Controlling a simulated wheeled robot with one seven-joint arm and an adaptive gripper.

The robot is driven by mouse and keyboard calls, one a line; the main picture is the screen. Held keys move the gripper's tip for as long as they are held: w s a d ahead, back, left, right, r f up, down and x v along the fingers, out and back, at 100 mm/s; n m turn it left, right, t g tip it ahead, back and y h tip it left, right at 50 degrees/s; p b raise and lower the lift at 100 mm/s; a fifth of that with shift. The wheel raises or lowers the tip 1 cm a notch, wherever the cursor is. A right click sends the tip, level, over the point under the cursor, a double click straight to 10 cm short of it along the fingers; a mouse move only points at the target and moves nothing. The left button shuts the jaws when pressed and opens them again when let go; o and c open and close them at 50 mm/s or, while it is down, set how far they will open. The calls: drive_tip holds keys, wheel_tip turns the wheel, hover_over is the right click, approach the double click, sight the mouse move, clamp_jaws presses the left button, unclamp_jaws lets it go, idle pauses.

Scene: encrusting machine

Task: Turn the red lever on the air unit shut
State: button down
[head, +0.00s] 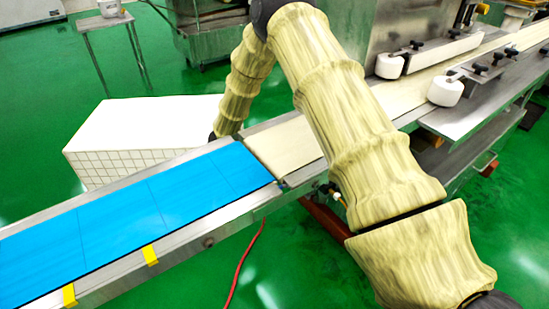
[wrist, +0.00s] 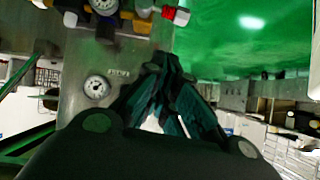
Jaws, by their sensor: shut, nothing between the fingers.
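In the wrist view my gripper (wrist: 168,64) is shut, its dark fingers meeting in front of a grey metal panel and green floor. Nothing is held. At the top edge of that view is a row of fittings that looks like the air unit (wrist: 140,22), with yellow, white and dark parts. A small red part (wrist: 168,13) sits at its right end, just above the fingertips in the picture and apart from them. I cannot tell surely whether it is the lever, nor how it is turned. In the head view my gripper and the air unit are hidden behind the conveyor.
A round gauge (wrist: 97,87) is on the metal panel (wrist: 75,65). In the head view, a conveyor with a blue belt (head: 130,215) runs beside a white tiled block (head: 140,135). A red hose (head: 240,268) hangs below it.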

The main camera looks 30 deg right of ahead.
drive_tip(key=a+f+b+x, duration=0.1)
drive_tip(key=b+x, duration=0.3)
drive_tip(key=x, duration=0.8)
drive_tip(key=shift+f+b, duration=0.3)
drive_tip(key=shift+f, duration=0.55)
drive_tip(key=shift+p, duration=0.45)
